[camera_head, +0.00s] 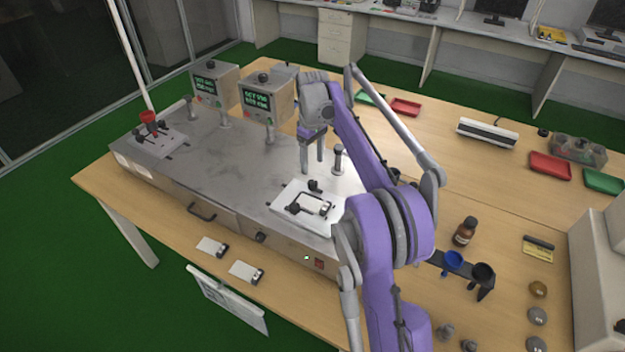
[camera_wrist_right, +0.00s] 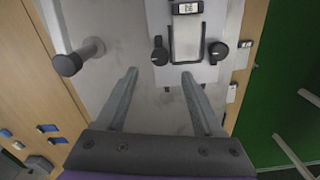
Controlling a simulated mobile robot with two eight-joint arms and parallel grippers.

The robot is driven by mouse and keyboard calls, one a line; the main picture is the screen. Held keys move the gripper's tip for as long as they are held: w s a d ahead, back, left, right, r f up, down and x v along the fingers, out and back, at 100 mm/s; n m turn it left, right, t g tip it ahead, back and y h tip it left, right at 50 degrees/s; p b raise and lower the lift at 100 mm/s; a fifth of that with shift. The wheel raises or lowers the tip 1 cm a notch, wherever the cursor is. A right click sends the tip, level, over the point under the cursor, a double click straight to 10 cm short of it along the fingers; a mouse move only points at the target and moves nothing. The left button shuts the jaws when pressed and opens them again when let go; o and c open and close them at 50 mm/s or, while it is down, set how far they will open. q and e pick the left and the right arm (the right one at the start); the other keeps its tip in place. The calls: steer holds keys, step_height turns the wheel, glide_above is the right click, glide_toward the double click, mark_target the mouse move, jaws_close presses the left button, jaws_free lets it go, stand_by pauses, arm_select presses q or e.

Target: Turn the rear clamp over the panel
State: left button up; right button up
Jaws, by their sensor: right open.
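The white panel (camera_head: 281,207), with a small meter and a black U-shaped handle, lies on the grey metal bench unit. The black rear clamp (camera_head: 314,186) stands at its rear edge; it also shows in the right wrist view (camera_wrist_right: 160,51). The front clamp (camera_head: 293,209) is on the opposite side, also in the right wrist view (camera_wrist_right: 218,51). My right gripper (camera_head: 312,169) is open and empty, pointing down above the unit just behind the rear clamp. In the wrist view its fingers (camera_wrist_right: 160,74) are apart, with the rear clamp beyond their tips. My left gripper is not in view.
A grey post with a dark knob (camera_head: 338,160) stands close right of my right gripper. Two display boxes (camera_head: 266,98) stand behind and to the left. Another fixture with a red part (camera_head: 150,128) is at the unit's far left. The unit's middle top is bare.

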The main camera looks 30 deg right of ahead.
mark_target(313, 182)
step_height(313, 182, down, 8)
steer(key=shift+r, duration=0.15)
jaws_close()
stand_by(0.4)
